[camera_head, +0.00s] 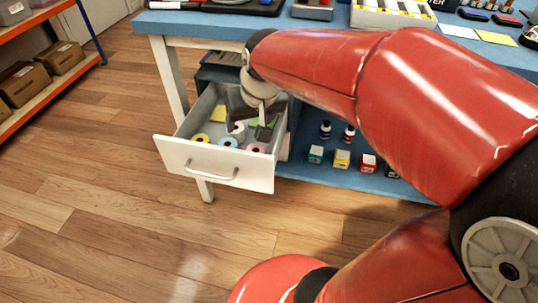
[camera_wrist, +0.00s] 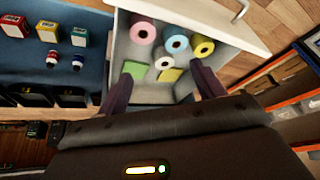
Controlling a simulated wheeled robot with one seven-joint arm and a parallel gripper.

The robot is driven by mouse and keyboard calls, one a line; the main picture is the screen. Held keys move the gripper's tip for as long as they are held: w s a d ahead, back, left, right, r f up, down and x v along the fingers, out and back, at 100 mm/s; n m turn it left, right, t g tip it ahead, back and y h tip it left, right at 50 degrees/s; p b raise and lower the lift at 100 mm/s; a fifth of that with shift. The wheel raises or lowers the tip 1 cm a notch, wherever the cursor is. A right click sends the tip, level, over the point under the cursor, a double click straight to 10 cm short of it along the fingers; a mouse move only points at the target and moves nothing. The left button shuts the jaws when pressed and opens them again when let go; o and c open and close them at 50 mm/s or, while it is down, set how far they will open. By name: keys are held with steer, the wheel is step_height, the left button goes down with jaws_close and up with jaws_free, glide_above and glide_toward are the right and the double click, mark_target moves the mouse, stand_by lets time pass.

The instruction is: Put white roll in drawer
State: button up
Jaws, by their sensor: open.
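The drawer (camera_head: 232,178) is pulled open, with its white front and silver handle facing the floor side. The white roll (camera_wrist: 163,57) is inside the drawer, behind the blue roll; it also shows in the head view (camera_head: 237,130), partly hidden by my gripper. My gripper (camera_wrist: 163,66) is open over the drawer, its two dark fingers spread apart. The white roll shows between the fingertips with clear gaps on both sides, so nothing is gripped. In the head view my gripper (camera_head: 264,122) points down into the drawer.
The drawer also holds a yellow roll (camera_wrist: 203,47), a blue roll (camera_wrist: 176,43), a pink roll (camera_wrist: 143,32), a green pad (camera_wrist: 135,69) and a yellow-green pad (camera_wrist: 170,75). Small boxes (camera_head: 342,159) and bottles (camera_head: 325,130) stand on the blue shelf to the right.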

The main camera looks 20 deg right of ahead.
steer(key=s, duration=1.4)
steer(key=shift+s+f+t+h, duration=0.2)
steer(key=shift+s+t+h, duration=0.1)
steer(key=shift+s+t, duration=0.1)
steer(key=shift+a, duration=0.1)
